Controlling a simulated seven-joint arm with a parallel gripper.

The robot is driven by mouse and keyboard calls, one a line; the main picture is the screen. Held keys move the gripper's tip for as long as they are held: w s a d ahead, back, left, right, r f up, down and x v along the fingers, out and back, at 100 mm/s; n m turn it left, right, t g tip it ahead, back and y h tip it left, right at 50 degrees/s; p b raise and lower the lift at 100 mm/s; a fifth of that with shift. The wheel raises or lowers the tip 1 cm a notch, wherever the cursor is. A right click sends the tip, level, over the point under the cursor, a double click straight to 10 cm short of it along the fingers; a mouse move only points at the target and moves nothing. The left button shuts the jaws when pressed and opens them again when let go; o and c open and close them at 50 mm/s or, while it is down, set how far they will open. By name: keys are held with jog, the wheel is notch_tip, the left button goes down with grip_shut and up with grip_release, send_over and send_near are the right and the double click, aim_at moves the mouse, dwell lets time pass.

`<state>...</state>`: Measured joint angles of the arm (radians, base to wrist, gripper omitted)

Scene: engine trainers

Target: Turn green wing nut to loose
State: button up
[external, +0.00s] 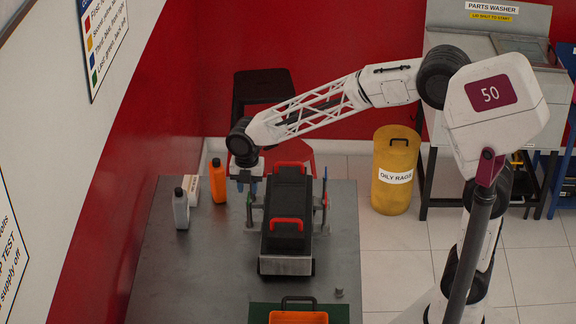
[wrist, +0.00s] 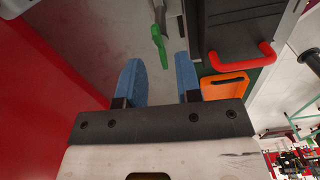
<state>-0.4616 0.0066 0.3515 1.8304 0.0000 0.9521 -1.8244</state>
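The green wing nut (wrist: 159,46) shows in the wrist view, just past my fingertips and beside the dark engine trainer (wrist: 225,25). In the external view a small green part, apparently the same nut (external: 250,199), is on the left side of the trainer (external: 287,238), below my gripper. My gripper (wrist: 158,60) is open, with its two blue fingers apart and nothing between them. The nut lies beyond the tips, roughly in line with the gap. I cannot tell whether a finger touches it. My gripper also shows in the external view (external: 247,185), its fingers small.
The trainer has red handles (external: 287,222) and stands on a grey table (external: 190,270). A grey bottle (external: 181,210), a white box (external: 191,189) and an orange bottle (external: 218,182) stand to the left. The table's left front is clear.

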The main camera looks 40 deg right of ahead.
jog(key=shift+r, duration=2.15)
jog(key=s+d+r+m+t, duration=0.1)
jog(key=s+d+r+m, duration=0.2)
jog(key=s+d+m, duration=0.6)
jog(key=s+d+r+m, duration=0.35)
jog(key=s+d, duration=0.25)
jog(key=d, duration=0.6)
jog(key=s+d+f+m, duration=0.1)
jog(key=s+d+m, duration=0.4)
jog(key=s+m, duration=0.2)
jog(key=s+d+f+m+t, duration=0.1)
jog(key=s+d+m, duration=0.4)
jog(key=s, duration=0.6)
jog(key=shift+s+d+f+m+t, duration=0.3)
jog(key=shift+f+m, duration=0.25)
jog(key=shift+m, duration=0.4)
